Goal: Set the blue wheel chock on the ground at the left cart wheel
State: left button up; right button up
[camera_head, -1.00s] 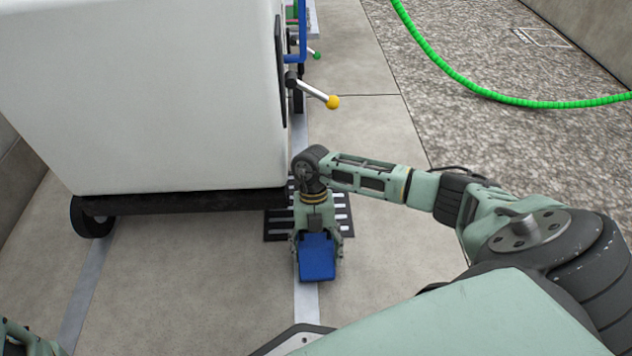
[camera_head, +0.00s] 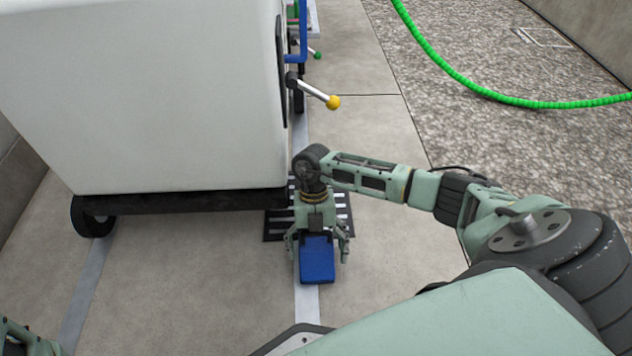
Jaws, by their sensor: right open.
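The blue wheel chock (camera_head: 317,262) is at ground level on the light floor strip, in front of the cart's right side in the picture. My right gripper (camera_head: 318,250) is open, its fingers spread on both sides of the chock with small gaps. The cart (camera_head: 170,203) carries a large white tote. Its left wheel (camera_head: 92,217) is black and shows at the cart's lower left corner, well away from the chock. A wheel at the near right corner is hidden behind my arm and the cart. Only a bit of my left arm shows at the bottom left; its gripper is out of view.
A black slotted grate (camera_head: 277,226) lies under my right wrist. A lever with a yellow knob (camera_head: 332,102) sticks out from the tote's right side. A green hose (camera_head: 470,88) lies on the gravel at right. The floor left of the chock is clear.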

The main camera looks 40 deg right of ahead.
jog(key=p+v, duration=0.4)
jog(key=v, duration=0.3)
jog(key=shift+w+d+r, duration=0.1)
jog(key=shift+w+r, duration=0.05)
jog(key=shift+r, duration=0.3)
jog(key=shift+f, duration=0.1)
